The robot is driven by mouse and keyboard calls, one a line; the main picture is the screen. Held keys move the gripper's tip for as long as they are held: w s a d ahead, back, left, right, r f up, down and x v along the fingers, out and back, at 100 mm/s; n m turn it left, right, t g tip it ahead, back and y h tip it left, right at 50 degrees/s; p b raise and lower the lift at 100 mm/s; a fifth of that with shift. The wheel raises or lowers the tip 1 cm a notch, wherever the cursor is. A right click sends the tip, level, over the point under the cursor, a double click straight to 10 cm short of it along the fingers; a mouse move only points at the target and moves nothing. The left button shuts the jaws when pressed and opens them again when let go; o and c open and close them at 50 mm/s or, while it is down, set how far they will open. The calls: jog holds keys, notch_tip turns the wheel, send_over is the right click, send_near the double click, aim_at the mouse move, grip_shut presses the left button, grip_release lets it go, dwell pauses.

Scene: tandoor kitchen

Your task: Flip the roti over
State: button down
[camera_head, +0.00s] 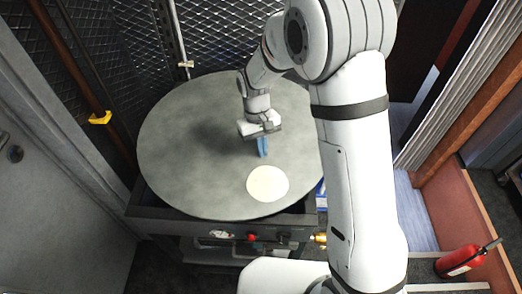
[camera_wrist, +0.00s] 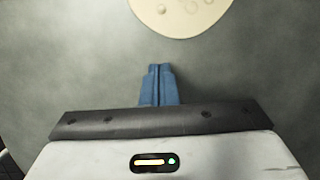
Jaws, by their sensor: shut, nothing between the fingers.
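The roti (camera_head: 267,184) is a pale, round, flat disc lying on the large grey round griddle (camera_head: 185,150), near its front edge. In the wrist view the roti (camera_wrist: 185,12) shows at the top, cut off by the frame, with a few small round marks on it. My gripper (camera_head: 262,153) is over the griddle just behind the roti, pointing down. Its blue fingers (camera_wrist: 158,85) are together with nothing between them. In the wrist view they are apart from the roti, with bare griddle between. I cannot tell whether the fingertips touch the griddle.
The griddle sits on a dark stand with a front panel (camera_head: 225,234) holding knobs and a brass fitting (camera_head: 319,239). A mesh wall (camera_head: 130,40) stands close behind. A red fire extinguisher (camera_head: 460,261) is at lower right. The griddle's left side is clear.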

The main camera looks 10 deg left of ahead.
aim_at(275, 177)
jog(key=shift+s+d+r, duration=0.1)
jog(key=shift+s+d, duration=0.25)
jog(key=shift+s, duration=0.2)
jog(key=shift+s+d, duration=0.35)
jog(key=shift+s, duration=0.2)
jog(key=shift+s, duration=0.1)
jog(key=s+d, duration=0.1)
jog(key=s, duration=0.2)
jog(key=s+d, duration=0.1)
jog(key=shift+s+d+b, duration=0.25)
jog(key=shift+d+b, duration=0.1)
jog(key=shift+b, duration=0.05)
